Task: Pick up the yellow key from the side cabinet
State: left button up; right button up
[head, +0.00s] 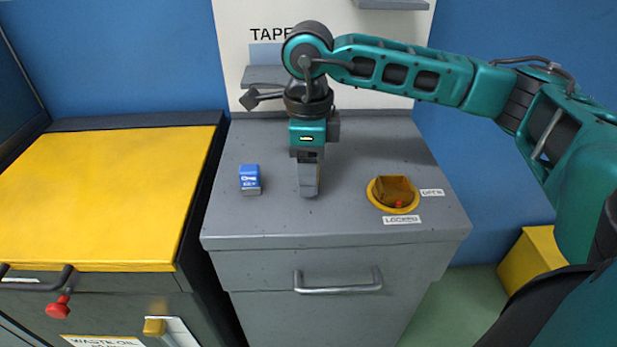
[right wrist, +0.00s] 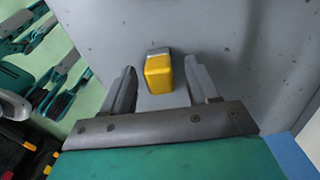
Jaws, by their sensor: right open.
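The yellow key (right wrist: 158,75) is a small yellow block with a grey end. In the right wrist view it is on the grey top of the side cabinet (head: 260,218), between the two fingers of my right gripper (right wrist: 160,64). A gap shows on each side of it, so the fingers are open and apart from it. In the head view my right gripper (head: 309,190) points straight down, low over the middle of the cabinet top, and hides the key. My left gripper is out of view.
A blue box (head: 249,179) stands left of my gripper. A round yellow-ringed rotary switch (head: 393,194) with labels is on its right. A yellow-topped cabinet (head: 100,195) stands at the left. A wall panel marked TAPE (head: 235,40) rises behind.

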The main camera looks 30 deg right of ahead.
jog(key=shift+f, duration=0.25)
jog(key=c, duration=1)
jog(key=shift+c, duration=0.2)
jog(key=shift+r, duration=0.2)
